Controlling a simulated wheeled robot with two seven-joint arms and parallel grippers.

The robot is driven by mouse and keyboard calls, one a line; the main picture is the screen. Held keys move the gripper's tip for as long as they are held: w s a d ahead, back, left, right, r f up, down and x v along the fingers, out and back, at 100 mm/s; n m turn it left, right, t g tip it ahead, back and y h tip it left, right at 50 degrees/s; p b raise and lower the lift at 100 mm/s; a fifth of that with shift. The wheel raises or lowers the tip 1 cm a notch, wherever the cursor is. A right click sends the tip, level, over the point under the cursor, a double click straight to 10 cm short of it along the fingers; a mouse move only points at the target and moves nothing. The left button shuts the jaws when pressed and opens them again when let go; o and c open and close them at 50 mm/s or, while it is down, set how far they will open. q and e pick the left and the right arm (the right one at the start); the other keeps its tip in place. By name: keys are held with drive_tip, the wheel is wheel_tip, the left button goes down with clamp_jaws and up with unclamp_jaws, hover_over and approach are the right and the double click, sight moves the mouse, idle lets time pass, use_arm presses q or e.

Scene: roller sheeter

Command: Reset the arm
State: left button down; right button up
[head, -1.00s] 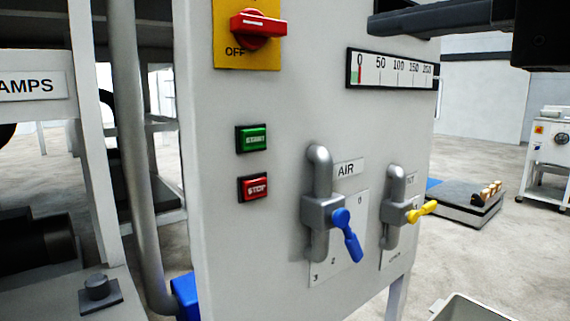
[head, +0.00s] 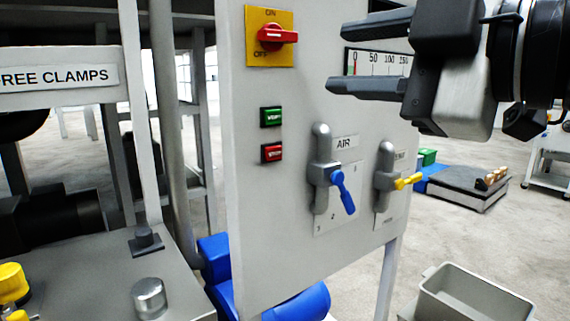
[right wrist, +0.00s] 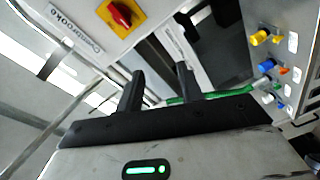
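My right gripper (head: 338,58) is in the upper right of the head view, in front of the grey control panel (head: 290,210). Its two dark fingers are spread apart with nothing between them, and they partly cover the pressure gauge (head: 372,62). In the right wrist view, its fingers (right wrist: 158,74) also stand apart and empty. The blue AIR lever (head: 342,190) slants down and right on its valve. The yellow lever (head: 408,181) points right. My left gripper is out of view.
The panel also bears a red rotary switch (head: 276,37), a green button (head: 271,117) and a red button (head: 272,153). A grey bin (head: 470,290) stands at the lower right. A dark low platform (head: 465,187) lies on open floor behind.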

drive_tip(key=w+d+f+m+h+p, duration=0.1)
drive_tip(key=w+f+m, duration=0.25)
drive_tip(key=f, duration=0.55)
drive_tip(key=w+f+m+h+p, duration=0.1)
drive_tip(key=w+f+m+p, duration=0.15)
drive_tip(key=f+m, duration=0.4)
drive_tip(key=w+d+f+m+h+p, duration=0.1)
drive_tip(key=w+f+m, duration=0.25)
drive_tip(key=f, duration=0.75)
use_arm(q)
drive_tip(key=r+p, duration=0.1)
drive_tip(key=p, duration=0.1)
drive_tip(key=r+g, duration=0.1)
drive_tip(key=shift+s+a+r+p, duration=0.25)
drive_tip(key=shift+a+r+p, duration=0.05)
drive_tip(key=shift+p, duration=0.1)
use_arm(e)
drive_tip(key=s+d+f+m+g+h, duration=0.1)
drive_tip(key=s+d+f+m+h, duration=0.1)
drive_tip(key=s+f, duration=0.6)
drive_tip(key=s+d+f+m+g+h, duration=0.1)
drive_tip(key=s+d+f+m+h, duration=0.2)
drive_tip(key=s+f, duration=0.6)
wheel_tip(320, 180, down, 7)
drive_tip(key=shift+s+f+m, duration=0.1)
drive_tip(key=shift+s+m, duration=0.2)
drive_tip(key=shift+m, duration=0.15)
